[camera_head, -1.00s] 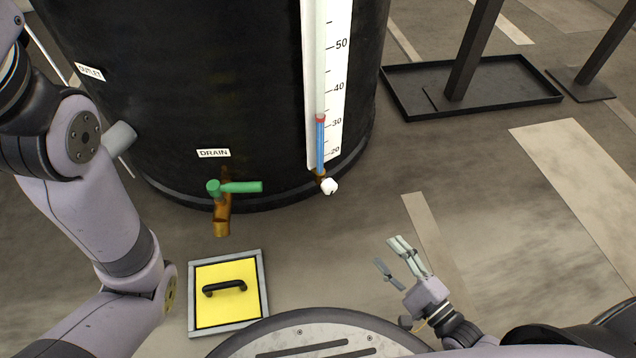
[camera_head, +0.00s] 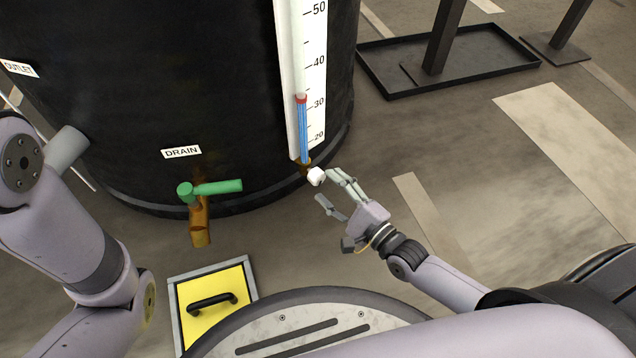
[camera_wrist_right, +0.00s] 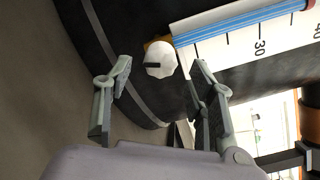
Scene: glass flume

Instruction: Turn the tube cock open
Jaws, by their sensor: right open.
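The tube cock is a small white knob (camera_head: 316,176) at the foot of the level tube (camera_head: 302,130), low on the black tank; a dark mark shows across its face in the right wrist view (camera_wrist_right: 160,59). The tube holds blue liquid with a red top near 30 on the scale (camera_head: 314,75). My right gripper (camera_head: 334,190) is open, its fingers pointing at the knob. In the right wrist view the knob is beyond and between the open fingertips (camera_wrist_right: 160,80), and I see no contact. My left arm is at the left; its gripper is out of view.
The black tank (camera_head: 230,90) fills the upper left. A green-handled drain valve (camera_head: 217,187) sticks out left of the knob, above a yellow hatch (camera_head: 212,300) with a black handle. A black tray (camera_head: 480,75) with a post stands at upper right. Floor right of my gripper is clear.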

